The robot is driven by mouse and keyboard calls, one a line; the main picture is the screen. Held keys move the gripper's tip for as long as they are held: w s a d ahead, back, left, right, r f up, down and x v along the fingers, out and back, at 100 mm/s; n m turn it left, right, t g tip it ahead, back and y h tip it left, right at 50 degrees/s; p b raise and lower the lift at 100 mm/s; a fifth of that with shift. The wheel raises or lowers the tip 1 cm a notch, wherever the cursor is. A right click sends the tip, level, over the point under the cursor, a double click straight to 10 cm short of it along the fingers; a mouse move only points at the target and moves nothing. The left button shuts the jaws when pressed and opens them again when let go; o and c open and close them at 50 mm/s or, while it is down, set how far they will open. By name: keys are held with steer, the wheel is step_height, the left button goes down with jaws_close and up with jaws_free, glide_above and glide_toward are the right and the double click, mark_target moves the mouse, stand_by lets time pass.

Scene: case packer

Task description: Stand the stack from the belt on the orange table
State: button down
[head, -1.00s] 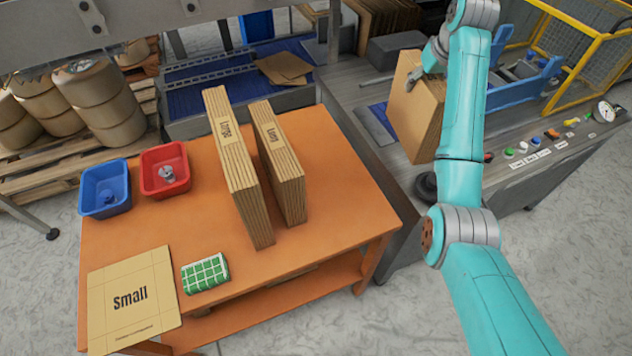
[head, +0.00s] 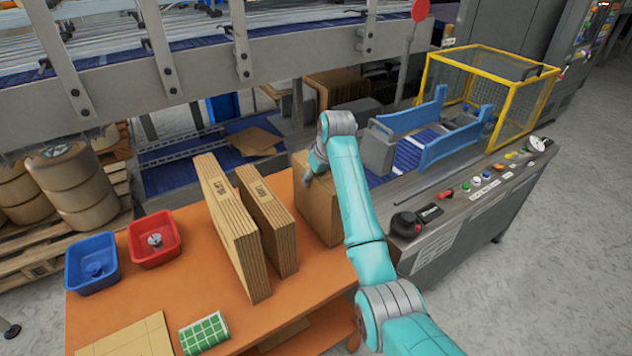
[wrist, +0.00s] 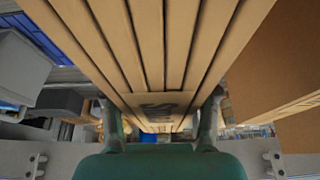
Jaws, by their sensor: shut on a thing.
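My gripper is shut on a stack of flat brown cardboard (head: 319,205), which stands upright.
A blue bin (head: 92,264) and a red bin (head: 155,238) stand at the table's left. A green checked item (head: 204,332) and a flat cardboard sheet (head: 133,340) lie at the front. The grey machine (head: 420,235) with blue guides and a yellow cage (head: 488,92) stands at right.

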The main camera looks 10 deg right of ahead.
steer(key=shift+f, duration=0.55)
steer(key=shift+d, duration=0.1)
steer(key=shift+c, duration=1.6)
jaws_free()
steer(key=shift+f, duration=0.15)
steer(key=v, duration=1.2)
